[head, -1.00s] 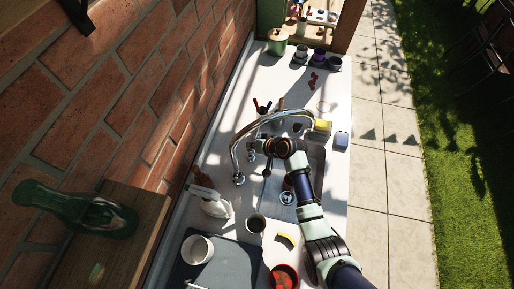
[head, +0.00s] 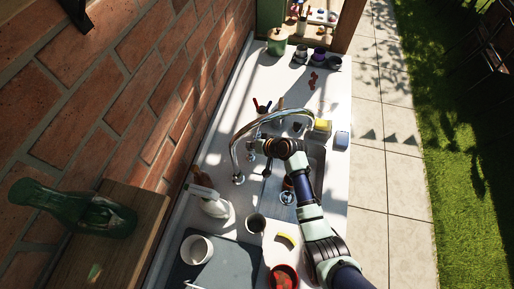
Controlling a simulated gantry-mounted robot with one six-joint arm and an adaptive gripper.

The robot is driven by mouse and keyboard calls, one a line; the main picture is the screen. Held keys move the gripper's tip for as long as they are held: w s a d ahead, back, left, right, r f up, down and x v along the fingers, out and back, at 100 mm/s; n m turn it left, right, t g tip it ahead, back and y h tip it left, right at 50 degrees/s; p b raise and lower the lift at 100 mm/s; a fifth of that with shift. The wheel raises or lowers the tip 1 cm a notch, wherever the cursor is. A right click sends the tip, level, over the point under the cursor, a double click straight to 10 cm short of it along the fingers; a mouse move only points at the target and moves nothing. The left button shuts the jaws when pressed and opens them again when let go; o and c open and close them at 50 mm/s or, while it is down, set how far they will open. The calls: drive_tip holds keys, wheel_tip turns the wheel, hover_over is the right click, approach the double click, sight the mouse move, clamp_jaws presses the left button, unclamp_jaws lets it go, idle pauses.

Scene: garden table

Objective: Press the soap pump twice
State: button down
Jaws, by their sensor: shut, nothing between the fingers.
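My gripper (head: 267,168) is above the left edge of the sink, below the faucet's arch in the picture; its small dark fingertips look shut and empty. I cannot make out a soap pump with certainty. A white bottle (head: 213,204) with a reddish-brown top stands upright left of the sink, apart from my gripper. A small brown thing (head: 287,183) shows beside my arm at the sink, partly hidden by the arm; I cannot tell whether it is a pump bottle.
The chrome faucet (head: 239,160) arches close to my wrist. A yellow sponge (head: 322,126) and a blue block (head: 342,138) lie beyond the sink. A dark cup (head: 255,223), a white cup (head: 197,250) and a red bowl (head: 284,278) stand nearer. The brick wall (head: 120,110) bounds the left.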

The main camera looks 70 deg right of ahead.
drive_tip(key=shift+a+f+b, duration=0.15)
drive_tip(key=shift+f+b, duration=0.65)
drive_tip(key=shift+f, duration=0.9)
idle(0.4)
idle(0.3)
drive_tip(key=shift+r+p, duration=0.5)
drive_tip(key=shift+s+a+r+p, duration=0.15)
drive_tip(key=shift+s+r+p, duration=0.05)
drive_tip(key=shift+r+p, duration=0.2)
drive_tip(key=shift+s+a+r+p, duration=0.15)
drive_tip(key=shift+r+p, duration=0.2)
wheel_tip(320, 180, up, 6)
drive_tip(key=p, duration=0.6)
hover_over(251, 150)
drive_tip(key=s, duration=0.1)
drive_tip(key=shift+r, duration=0.15)
